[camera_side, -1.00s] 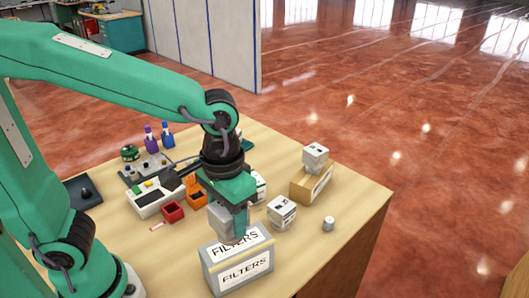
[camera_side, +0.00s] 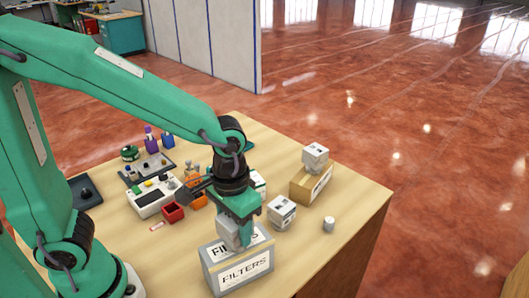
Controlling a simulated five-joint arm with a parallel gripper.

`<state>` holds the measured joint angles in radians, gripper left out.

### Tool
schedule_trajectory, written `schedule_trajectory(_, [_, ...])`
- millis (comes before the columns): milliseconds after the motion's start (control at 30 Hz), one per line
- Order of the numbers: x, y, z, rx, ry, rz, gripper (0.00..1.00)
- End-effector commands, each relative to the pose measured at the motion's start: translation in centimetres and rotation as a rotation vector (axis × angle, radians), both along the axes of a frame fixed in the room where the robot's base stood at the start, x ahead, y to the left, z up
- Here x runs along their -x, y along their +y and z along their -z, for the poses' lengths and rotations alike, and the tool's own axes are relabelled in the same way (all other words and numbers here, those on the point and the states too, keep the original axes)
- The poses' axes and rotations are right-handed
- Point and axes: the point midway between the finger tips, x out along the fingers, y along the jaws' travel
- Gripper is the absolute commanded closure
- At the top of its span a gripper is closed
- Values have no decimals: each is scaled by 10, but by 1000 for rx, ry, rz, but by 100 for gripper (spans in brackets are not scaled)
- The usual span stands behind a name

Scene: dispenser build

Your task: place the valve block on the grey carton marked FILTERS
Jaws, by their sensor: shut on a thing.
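The grey carton marked FILTERS (camera_side: 243,273) stands near the table's front edge, with a white label on its front and another on its top. My gripper (camera_side: 236,240) points down over the carton's top and is shut on a grey block, which I take to be the valve block (camera_side: 226,232). The block covers the middle of the top label. It is at or just above the carton's top; I cannot tell whether they touch. The fingers partly hide the block.
A white cube with dark markings (camera_side: 282,211) and a small white cylinder (camera_side: 328,224) stand to the right. Behind them a similar cube (camera_side: 315,156) sits on a tan carton (camera_side: 308,187). A red bin (camera_side: 173,211) and several small items lie left. The right front table is clear.

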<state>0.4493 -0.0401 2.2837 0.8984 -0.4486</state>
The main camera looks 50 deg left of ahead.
Motion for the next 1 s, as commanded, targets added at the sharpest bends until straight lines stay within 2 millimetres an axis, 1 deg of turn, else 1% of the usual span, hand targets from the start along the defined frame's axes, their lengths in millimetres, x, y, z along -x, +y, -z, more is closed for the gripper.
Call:
schedule_trajectory(433, [0,0,3,1,-2,0,90])
schedule_trajectory(467, [0,0,4,0,0,0,45])
schedule_trajectory(500, [0,0,4,0,0,0,38])
schedule_trajectory(567, [0,0,4,0,0,0,27])
schedule_trajectory(867, [0,0,3,0,0,0,27])
schedule_trajectory(1000, [0,0,-1,1,-2,0,27])
